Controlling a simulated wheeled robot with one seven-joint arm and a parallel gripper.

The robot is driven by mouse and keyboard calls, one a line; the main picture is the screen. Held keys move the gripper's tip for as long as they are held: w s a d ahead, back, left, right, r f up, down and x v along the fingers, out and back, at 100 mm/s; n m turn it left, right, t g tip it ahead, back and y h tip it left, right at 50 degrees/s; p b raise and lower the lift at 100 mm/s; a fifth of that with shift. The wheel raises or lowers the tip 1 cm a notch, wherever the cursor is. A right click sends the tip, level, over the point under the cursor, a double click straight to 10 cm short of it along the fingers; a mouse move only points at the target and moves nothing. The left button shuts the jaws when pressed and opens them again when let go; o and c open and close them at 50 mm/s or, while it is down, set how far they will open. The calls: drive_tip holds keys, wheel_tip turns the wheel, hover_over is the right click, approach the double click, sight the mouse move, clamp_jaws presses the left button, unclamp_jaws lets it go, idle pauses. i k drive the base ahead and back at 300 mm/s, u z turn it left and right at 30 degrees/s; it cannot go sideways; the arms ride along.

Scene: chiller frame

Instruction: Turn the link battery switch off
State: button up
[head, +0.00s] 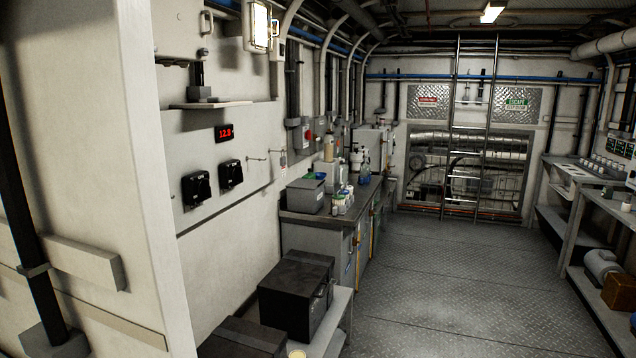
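Two black rotary-type switches are mounted side by side on the white wall at left in the head view, the left switch (196,188) slightly nearer than the right switch (230,174). No label is readable, so I cannot tell which is the link battery switch, or whether either is on or off. A red digital display (224,133) above them reads about 12.8. My gripper is not in view.
Black boxes (296,293) sit on a low bench (340,325) below the switches. A grey counter (318,218) with bottles and a box stands beyond. A white wall edge (150,150) projects at the near left. The metal floor (440,285) is clear towards the ladder (453,130).

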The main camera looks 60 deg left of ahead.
sight(204, 188)
drive_tip(key=u, duration=1.95)
drive_tip(key=i, duration=0.55)
drive_tip(key=z, duration=0.7)
drive_tip(key=i, duration=0.95)
drive_tip(key=u, duration=0.45)
drive_tip(key=i, duration=0.9)
drive_tip(key=u, duration=0.85)
